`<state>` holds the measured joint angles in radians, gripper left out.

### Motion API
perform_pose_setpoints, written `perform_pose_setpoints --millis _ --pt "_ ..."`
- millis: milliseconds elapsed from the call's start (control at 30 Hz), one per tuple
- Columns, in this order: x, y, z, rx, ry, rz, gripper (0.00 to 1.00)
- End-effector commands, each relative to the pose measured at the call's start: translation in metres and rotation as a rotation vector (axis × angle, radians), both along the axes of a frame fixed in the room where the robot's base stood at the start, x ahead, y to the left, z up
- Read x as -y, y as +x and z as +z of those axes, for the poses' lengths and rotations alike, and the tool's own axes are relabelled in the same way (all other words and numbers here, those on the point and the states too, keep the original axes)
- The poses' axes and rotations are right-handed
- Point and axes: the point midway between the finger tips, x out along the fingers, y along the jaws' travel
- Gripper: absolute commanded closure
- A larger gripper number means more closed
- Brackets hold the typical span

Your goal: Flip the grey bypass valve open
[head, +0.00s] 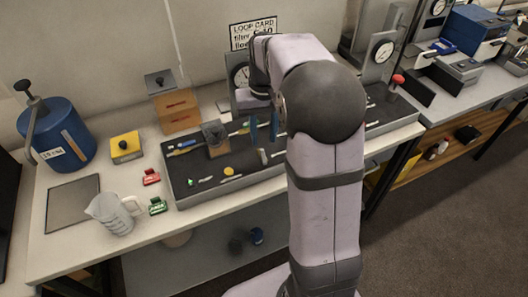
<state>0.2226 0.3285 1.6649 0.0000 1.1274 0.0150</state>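My gripper (264,128) points down over the black-topped tray at the back of the bench. Its two dark blue fingers are apart, with a gap between them and nothing visible in it. A small light grey handle-like piece (263,156) stands on the tray just below the fingers; it may be the grey bypass valve, but it is too small to tell its position. A grey block (215,133) stands on the tray to the left of the gripper. My arm hides the tray's middle right part.
The tray (185,200) also bears a yellow knob (228,171) and a red knob (398,79). Gauges (383,50) stand behind. A blue cylinder (58,135), a clear jug (112,213) and a yellow box (125,146) stand left. The bench's front left is partly clear.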

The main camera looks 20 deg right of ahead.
Motion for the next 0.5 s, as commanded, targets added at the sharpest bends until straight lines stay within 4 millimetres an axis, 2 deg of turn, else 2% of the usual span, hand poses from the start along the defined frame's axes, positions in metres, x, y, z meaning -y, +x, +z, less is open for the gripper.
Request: perform_pose_setpoints --millis 267,500 --pt "-0.002 -0.006 -0.004 -0.023 0.006 -0.003 0.70" --pt "-0.002 -0.007 -0.028 -0.025 0.006 -0.003 0.70"
